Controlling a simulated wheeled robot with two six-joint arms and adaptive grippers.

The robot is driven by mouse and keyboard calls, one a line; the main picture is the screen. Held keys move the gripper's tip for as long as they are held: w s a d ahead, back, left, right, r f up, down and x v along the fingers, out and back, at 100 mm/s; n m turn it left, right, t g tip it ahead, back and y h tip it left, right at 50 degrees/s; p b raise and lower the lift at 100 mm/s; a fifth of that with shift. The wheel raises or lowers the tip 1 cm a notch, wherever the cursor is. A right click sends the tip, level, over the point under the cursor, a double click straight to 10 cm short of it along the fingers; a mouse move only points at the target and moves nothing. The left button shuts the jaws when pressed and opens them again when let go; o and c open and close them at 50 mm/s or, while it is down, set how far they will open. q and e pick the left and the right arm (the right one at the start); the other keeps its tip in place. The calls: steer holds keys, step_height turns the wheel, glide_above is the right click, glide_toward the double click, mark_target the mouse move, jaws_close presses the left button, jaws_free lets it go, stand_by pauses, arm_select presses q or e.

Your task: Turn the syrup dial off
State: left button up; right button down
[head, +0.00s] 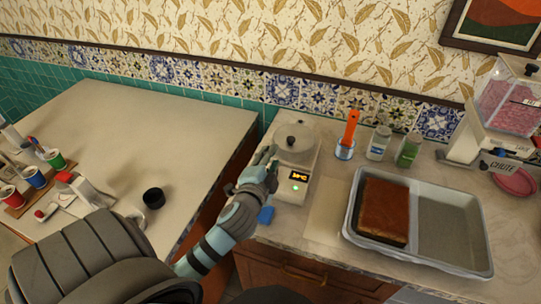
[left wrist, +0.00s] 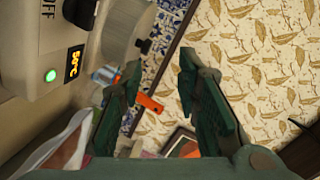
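The syrup warmer (head: 297,187) is a pale box with a round lidded pot (head: 294,138) on top. It stands at the left end of the right counter. Its front has a lit display (head: 299,176), which reads 50°C in the left wrist view (left wrist: 74,64), and a green light (left wrist: 50,75). A black knob (left wrist: 80,10), likely the dial, is cut off by the top edge beside lettering that appears to end in "FF". In the head view I cannot make out the dial. My left gripper (head: 268,158) is beside the warmer's left front, open with nothing between its fingers (left wrist: 160,62). My right gripper is not in view.
Right of the warmer are an orange-handled tool (head: 351,128) in a cup, two jars (head: 379,143) (head: 408,150) and a double tray (head: 450,228) with a brown slab. A blue object (head: 265,215) lies just below my left gripper.

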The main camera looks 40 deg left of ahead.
arm_select(q)
steer(key=w+d+r+m+t+h, duration=0.3)
steer(key=w+r+m+t+h, duration=0.35)
steer(key=r+m, duration=0.55)
steer(key=w+d+m+g+h, duration=0.3)
steer(key=w+m+h, duration=0.15)
steer(key=m, duration=0.55)
steer(key=w+d+m+g+h, duration=0.3)
steer(key=m+h, duration=0.2)
steer(key=m, duration=0.6)
steer(key=s+a+f+m+g+y, duration=0.35)
steer(key=a+f+m+g, duration=0.35)
steer(key=a+g, duration=0.25)
steer(key=s+a+m+g+y, duration=0.15)
steer(key=s+a+g, duration=0.25)
steer(key=s+a, duration=0.45)
steer(key=shift+y, duration=0.4)
steer(key=b+x, duration=1.1)
steer(key=x, duration=0.3)
steer(key=shift+w+f, duration=0.1)
steer(key=shift+w, duration=0.05)
steer(key=shift+d+f, duration=0.15)
steer(key=shift+d, duration=0.1)
